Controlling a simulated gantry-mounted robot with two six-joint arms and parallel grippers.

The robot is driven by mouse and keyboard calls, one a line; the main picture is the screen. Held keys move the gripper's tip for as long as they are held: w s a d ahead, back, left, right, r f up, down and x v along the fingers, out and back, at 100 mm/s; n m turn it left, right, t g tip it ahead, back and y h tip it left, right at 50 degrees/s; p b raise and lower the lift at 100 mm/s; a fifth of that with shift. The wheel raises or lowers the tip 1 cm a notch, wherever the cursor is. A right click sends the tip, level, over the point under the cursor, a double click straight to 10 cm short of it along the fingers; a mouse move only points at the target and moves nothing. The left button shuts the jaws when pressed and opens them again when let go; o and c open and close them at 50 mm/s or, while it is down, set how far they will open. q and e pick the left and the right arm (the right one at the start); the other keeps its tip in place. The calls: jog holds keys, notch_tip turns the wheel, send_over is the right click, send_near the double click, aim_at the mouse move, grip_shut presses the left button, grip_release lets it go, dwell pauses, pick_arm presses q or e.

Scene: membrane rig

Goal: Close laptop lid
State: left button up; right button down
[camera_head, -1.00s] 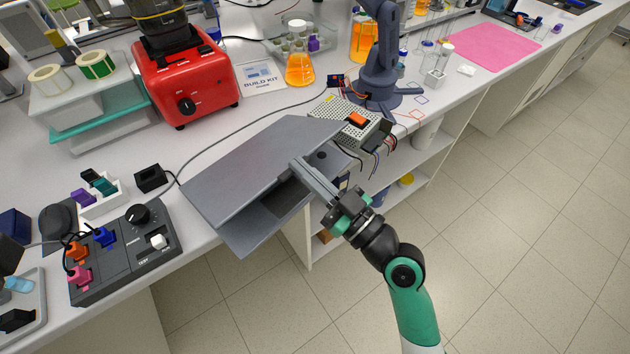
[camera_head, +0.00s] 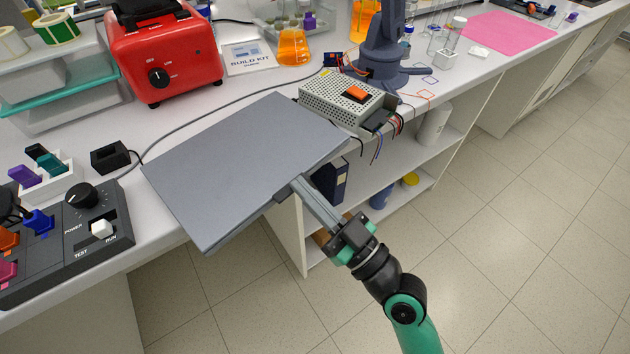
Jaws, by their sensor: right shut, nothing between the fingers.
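The grey laptop (camera_head: 245,165) lies at the front edge of the white bench, its near part overhanging the edge. Its lid is down, lying almost flat over the base, which is hidden beneath it; I cannot tell whether a thin gap remains. My right gripper (camera_head: 297,185) is shut and empty. Its fingertips are at the lid's right front edge; I cannot tell whether they touch it. My left gripper is not in view.
A perforated metal power box (camera_head: 330,97) with loose wires stands just behind the laptop's right corner. A control box with knobs (camera_head: 80,235) is on the left. A red blender base (camera_head: 165,55) stands behind. Open shelves (camera_head: 350,200) lie below the bench edge.

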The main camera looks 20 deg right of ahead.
jog(key=shift+a+f+g, duration=0.2)
jog(key=shift+f+g, duration=0.1)
jog(key=shift+f, duration=0.55)
notch_tip(320, 180, up, 5)
jog(key=p, duration=0.4)
jog(key=s+d+f+b, duration=0.3)
jog(key=s+f+b, duration=0.1)
jog(key=s, duration=0.3)
jog(key=shift+d+f, duration=0.2)
jog(key=shift+f, duration=0.6)
jog(key=shift+s, duration=0.15)
